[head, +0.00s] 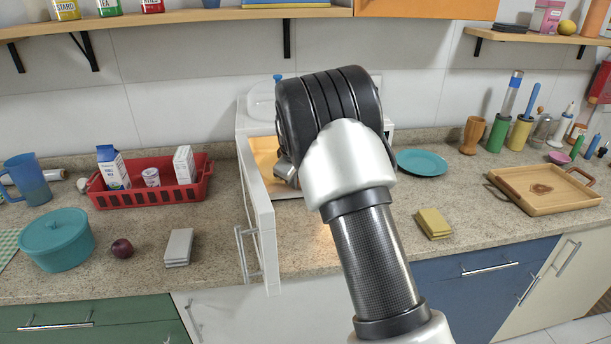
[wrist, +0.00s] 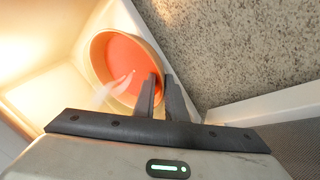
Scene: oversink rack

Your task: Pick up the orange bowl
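The orange bowl (wrist: 122,65) shows in the wrist view, inside a lit, pale-walled box. Its inside is orange-red and its rim is tan. My gripper (wrist: 160,80) has its two dark fingers close together at the bowl's right rim, one inside the bowl and one outside, with the rim between them. It looks shut on the rim. In the head view my arm reaches into the open white microwave (head: 241,118). The bowl is hidden there, and only a grey part of my gripper shows.
The open microwave door (head: 257,205) juts forward left of my arm. A red basket (head: 150,197), teal pot (head: 57,240) and grey sponge (head: 179,247) stand left. A teal plate (head: 422,163), yellow sponge (head: 434,223) and wooden tray (head: 540,190) lie right. A shelf (head: 180,17) hangs above.

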